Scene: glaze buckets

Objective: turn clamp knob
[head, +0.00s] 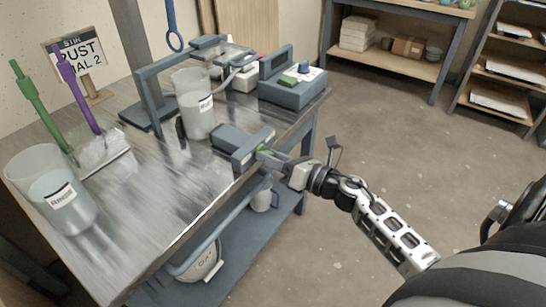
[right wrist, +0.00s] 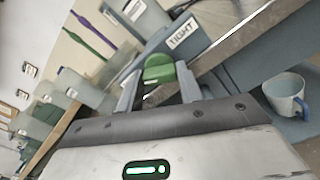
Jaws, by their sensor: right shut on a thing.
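The clamp (head: 232,139) is a blue-grey block at the front edge of the metal-topped table. Its green knob (head: 263,149) faces the aisle and is mostly covered by my right gripper (head: 272,157). In the right wrist view the green knob (right wrist: 159,68) sits between the two fingers of my right gripper (right wrist: 157,80), which is shut on it. A white label reading "TIGHT" (right wrist: 184,34) is on the clamp beside the knob. My left gripper is not in view.
A clear bucket (head: 195,105) stands behind the clamp, near a grey frame (head: 152,97). Another bucket (head: 55,195) stands at the left, by green (head: 37,103) and purple (head: 77,85) tools. A blue-grey box (head: 292,90) is at the back right. Floor at right is clear.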

